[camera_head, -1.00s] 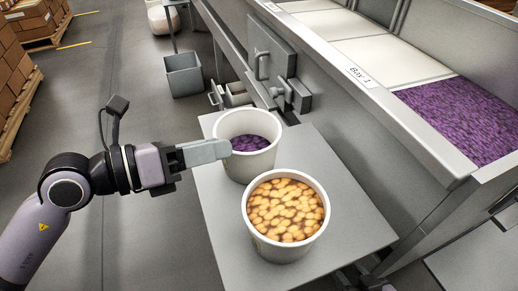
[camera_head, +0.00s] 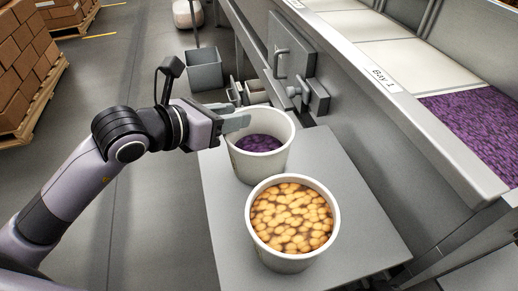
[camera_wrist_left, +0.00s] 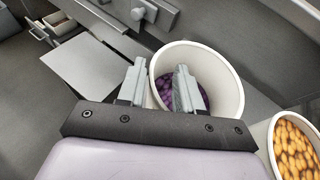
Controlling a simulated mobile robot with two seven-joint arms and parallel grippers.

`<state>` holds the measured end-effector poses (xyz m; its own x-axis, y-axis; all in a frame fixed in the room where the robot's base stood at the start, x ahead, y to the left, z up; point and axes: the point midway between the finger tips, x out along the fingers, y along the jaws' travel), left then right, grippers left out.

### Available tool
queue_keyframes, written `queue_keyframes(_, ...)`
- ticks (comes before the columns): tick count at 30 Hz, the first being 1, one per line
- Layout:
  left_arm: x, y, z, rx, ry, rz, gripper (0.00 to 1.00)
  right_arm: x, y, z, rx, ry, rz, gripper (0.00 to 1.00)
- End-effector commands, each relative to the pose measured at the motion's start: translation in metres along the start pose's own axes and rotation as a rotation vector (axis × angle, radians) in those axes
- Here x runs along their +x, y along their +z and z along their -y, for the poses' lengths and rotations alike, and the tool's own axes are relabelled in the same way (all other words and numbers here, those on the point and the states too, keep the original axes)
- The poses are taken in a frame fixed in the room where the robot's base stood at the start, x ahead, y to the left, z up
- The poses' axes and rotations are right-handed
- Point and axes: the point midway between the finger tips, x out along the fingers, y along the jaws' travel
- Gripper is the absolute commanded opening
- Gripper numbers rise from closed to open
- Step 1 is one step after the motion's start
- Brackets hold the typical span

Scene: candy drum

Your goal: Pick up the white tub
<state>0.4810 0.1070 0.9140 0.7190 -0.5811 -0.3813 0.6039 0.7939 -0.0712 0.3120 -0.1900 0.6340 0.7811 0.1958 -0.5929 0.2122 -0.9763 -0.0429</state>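A white tub (camera_head: 258,165) with purple candy in its bottom stands upright on a grey platform (camera_head: 345,195). A second white tub (camera_head: 287,262), filled with orange-yellow candy, stands in front of it. My left gripper (camera_head: 237,117) is at the far left rim of the purple-candy tub. In the left wrist view its fingers (camera_wrist_left: 161,66) are spread apart, with the rim of that tub (camera_wrist_left: 222,78) running between them. One finger shows outside the tub and one over its inside. I cannot tell whether either touches the wall. My right gripper is out of view.
A bench with a bay labelled "Bay 1" (camera_head: 383,77) and purple candy (camera_head: 478,130) runs along the right. A hatch with a handle (camera_head: 290,50) is behind the tubs. A grey bin (camera_head: 204,69) stands on the floor. Stacked boxes (camera_head: 28,55) are far left.

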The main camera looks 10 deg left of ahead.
Motion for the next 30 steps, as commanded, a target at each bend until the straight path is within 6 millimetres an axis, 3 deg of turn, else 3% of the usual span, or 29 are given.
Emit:
queue_keyframes(4,0.0117,0.0000,0.0001,0.000,0.000,-0.001,0.35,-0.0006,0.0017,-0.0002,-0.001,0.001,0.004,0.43)
queue_keyframes(11,0.0133,-0.0003,0.0005,0.001,-0.001,0.000,0.35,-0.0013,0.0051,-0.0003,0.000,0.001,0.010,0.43)
queue_keyframes(12,0.0133,-0.0003,0.0005,0.001,-0.001,0.000,0.32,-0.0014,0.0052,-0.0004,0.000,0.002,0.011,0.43)
queue_keyframes(15,0.0132,-0.0004,0.0003,0.001,0.000,0.000,0.00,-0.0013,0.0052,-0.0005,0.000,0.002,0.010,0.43)
queue_keyframes(30,0.0136,-0.0029,0.0007,-0.001,-0.002,-0.007,0.00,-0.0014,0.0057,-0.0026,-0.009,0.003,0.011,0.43)
